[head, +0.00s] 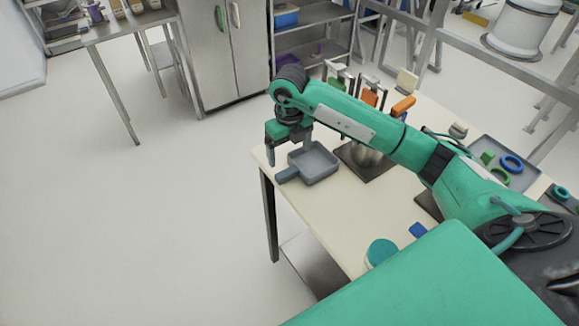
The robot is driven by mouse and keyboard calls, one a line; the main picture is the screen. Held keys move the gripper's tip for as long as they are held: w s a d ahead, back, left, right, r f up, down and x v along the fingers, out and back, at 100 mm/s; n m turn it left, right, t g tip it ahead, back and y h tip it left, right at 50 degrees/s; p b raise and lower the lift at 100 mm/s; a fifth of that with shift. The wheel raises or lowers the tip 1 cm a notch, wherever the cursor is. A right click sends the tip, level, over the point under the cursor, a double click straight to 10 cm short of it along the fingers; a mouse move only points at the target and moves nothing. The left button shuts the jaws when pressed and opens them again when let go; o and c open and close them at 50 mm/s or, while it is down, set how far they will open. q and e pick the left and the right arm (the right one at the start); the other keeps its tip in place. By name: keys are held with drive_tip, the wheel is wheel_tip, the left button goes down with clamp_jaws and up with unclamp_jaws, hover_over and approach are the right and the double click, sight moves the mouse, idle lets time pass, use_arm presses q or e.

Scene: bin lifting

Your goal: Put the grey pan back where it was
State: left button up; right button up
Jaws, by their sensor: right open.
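The grey pan (316,163) is a square, shallow pan lying on the left end of the cream table (345,218). Its short handle points to the lower left, near the table's left edge. My right gripper (289,153) hangs fingers down at the pan's upper left side, open, with a finger on the left and one close to the pan's rim. I cannot tell whether it touches the pan. My left gripper is not in view.
A metal pot (364,155) on a dark mat stands right of the pan, partly behind my right arm. A grey tray (508,165) with rings lies at the far right. A teal round item (381,251) sits near the front edge. Open floor lies to the left.

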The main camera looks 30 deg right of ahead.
wheel_tip(320, 180, up, 4)
drive_tip(key=shift+f+b, duration=0.1)
drive_tip(key=shift+b, duration=0.2)
idle(0.3)
